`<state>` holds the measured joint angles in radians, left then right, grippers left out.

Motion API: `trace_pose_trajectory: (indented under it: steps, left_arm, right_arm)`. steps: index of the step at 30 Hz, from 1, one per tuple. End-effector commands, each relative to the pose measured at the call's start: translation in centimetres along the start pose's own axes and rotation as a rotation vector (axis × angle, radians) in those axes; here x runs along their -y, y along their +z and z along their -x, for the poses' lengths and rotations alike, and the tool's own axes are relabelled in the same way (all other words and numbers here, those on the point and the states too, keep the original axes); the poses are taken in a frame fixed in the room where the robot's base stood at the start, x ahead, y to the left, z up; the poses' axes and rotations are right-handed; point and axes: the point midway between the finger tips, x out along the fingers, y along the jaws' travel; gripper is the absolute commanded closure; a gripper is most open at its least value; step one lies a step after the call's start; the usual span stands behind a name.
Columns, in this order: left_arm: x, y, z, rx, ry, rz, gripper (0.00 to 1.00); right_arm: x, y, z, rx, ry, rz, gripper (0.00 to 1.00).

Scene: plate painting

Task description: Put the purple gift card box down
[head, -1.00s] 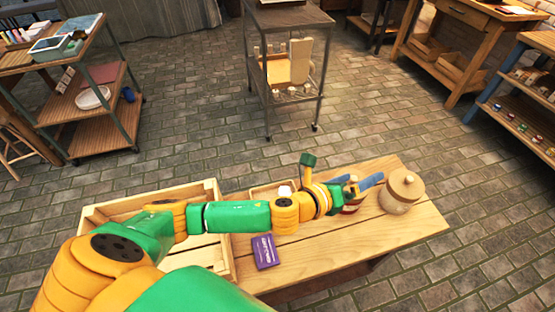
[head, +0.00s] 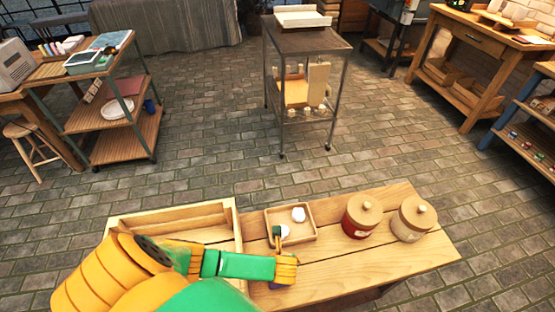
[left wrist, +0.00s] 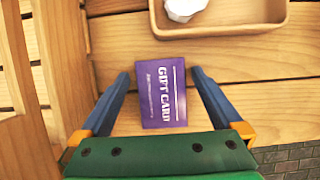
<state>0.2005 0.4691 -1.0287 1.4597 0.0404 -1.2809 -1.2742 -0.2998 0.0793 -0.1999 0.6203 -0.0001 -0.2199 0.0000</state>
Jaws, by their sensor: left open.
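The purple gift card box (left wrist: 164,93) lies flat on the wooden table, its white "GIFT CARD" lettering facing up. My left gripper (left wrist: 160,73) is open, with one blue finger on each side of the box and a gap of wood showing on both sides. In the head view my left forearm and wrist cover most of the box, and only a small purple patch (head: 277,286) shows below the wrist. I cannot tell how high the fingers are above the table. My right gripper is not in view.
A wooden tray (head: 316,230) with white pieces lies beyond the box, and an open wooden crate (head: 232,215) stands to its left. A red jar (head: 361,218) and a pale jar (head: 410,222) stand to the right. The table's front right (head: 370,268) is clear.

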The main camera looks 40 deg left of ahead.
Motion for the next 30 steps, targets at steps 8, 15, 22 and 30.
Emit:
trace_pose_trajectory:
  steps: [8,15,22,30]
  left_arm:
    - [0.0,-0.1,-0.1,0.000,-0.001,0.000,0.00]
    - [0.0,-0.1,-0.2,0.001,-0.001,0.000,0.43]
    - [0.0,-0.1,-0.2,0.001,-0.001,0.000,0.85]
    - [0.1,0.6,1.3,0.001,-0.002,0.001,0.86]
  right_arm:
    - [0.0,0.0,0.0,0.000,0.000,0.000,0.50]
    - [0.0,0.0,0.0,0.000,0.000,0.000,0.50]
    - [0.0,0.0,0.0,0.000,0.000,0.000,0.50]
    - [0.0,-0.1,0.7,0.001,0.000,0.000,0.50]
